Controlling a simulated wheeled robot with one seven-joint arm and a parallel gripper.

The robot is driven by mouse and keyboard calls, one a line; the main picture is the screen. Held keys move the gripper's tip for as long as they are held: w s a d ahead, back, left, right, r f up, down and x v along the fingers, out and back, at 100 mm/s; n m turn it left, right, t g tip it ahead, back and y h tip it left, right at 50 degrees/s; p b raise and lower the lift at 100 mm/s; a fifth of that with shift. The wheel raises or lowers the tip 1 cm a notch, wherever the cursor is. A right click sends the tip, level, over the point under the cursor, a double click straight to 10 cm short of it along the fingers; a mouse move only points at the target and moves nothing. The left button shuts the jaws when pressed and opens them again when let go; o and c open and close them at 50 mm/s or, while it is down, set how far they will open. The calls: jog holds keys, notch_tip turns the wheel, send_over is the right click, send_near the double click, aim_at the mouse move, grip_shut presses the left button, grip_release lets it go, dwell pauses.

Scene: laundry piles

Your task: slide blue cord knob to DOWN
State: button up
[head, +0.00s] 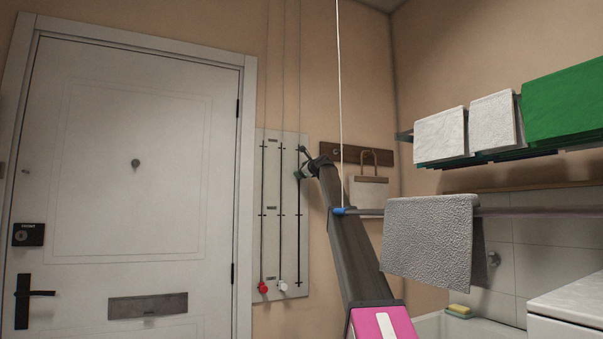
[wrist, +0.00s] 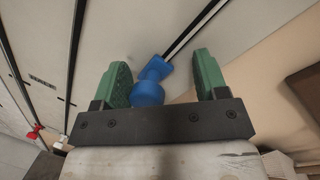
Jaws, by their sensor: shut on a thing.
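The blue cord knob (wrist: 148,92) shows in the wrist view between the green fingers of my gripper (wrist: 163,82), against the left finger. My gripper is shut on it. In the head view my gripper (head: 303,163) is at the right-hand slot of the pale wall panel (head: 271,230), between its upper and middle marks and nearer the upper one. The knob itself is hidden there by the gripper. The dark slot (head: 299,240) runs straight down below the gripper.
A red knob (head: 263,287) and a white knob (head: 283,286) sit low on the other two slots. A white door (head: 130,170) is left.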

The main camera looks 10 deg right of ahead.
jog(key=shift+w+d+r+t, duration=0.1)
jog(key=shift+d+r+t, duration=0.05)
jog(key=shift+r, duration=0.45)
jog(key=shift+w+d+r+t, duration=0.1)
jog(key=shift+d+r+t, duration=0.05)
jog(key=shift+r, duration=0.45)
jog(key=o, duration=0.9)
jog(key=shift+s+d, duration=0.1)
jog(key=shift+s, duration=0.2)
jog(key=shift+c, duration=1.1)
jog(key=shift+f, duration=0.3)
jog(key=shift+r, duration=0.2)
jog(key=v, duration=1.2)
jog(key=shift+s, duration=0.2)
jog(key=shift+d, duration=0.1)
